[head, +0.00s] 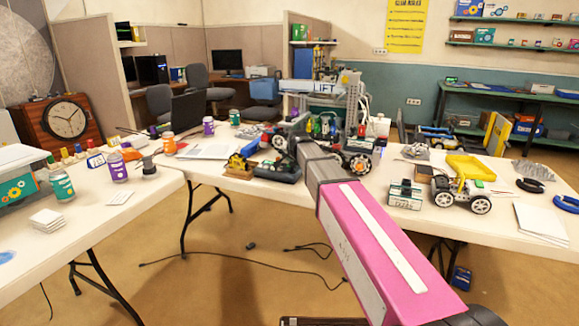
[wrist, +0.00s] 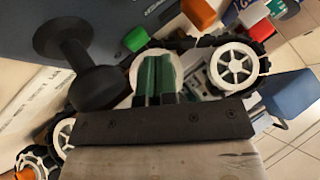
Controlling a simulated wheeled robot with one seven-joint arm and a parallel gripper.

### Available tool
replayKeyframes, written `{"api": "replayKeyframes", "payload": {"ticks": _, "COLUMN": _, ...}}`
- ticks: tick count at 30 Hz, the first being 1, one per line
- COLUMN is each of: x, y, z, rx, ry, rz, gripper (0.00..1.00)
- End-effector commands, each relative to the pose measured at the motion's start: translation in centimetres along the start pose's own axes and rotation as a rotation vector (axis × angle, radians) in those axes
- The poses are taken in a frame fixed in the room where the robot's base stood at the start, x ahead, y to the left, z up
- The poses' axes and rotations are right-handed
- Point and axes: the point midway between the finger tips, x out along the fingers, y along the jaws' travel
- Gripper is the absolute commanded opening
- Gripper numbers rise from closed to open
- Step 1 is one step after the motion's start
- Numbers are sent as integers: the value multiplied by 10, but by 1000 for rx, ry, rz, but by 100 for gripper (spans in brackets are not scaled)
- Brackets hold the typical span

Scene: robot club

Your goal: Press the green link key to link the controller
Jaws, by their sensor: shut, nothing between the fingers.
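In the wrist view the controller (wrist: 195,38) shows as a blue-grey panel at the top, with a black mushroom-shaped stick at its left. The small green link key (wrist: 135,39) sits near the panel's lower edge. My gripper (wrist: 157,58) is shut and empty, its two dark green fingers side by side. The fingertips appear just below and right of the green key in the picture; I see no contact, and the depth gap is unclear. In the head view the dark controller (head: 283,172) lies on the table by the end of my pink arm; the green key cannot be made out there.
White-hubbed black wheels (wrist: 233,65) lie close to my fingers. An orange block (wrist: 199,12) is up and to the right. A gap separates the left table (head: 110,220).

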Motion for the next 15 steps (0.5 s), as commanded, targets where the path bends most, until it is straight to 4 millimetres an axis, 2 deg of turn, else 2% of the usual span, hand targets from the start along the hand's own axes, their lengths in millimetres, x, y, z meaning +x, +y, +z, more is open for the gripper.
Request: {"api": "replayKeyframes", "payload": {"ticks": 15, "x": 5, "y": 7, "z": 9, "rx": 5, "ry": -16, "rz": 11, "gripper": 0}}
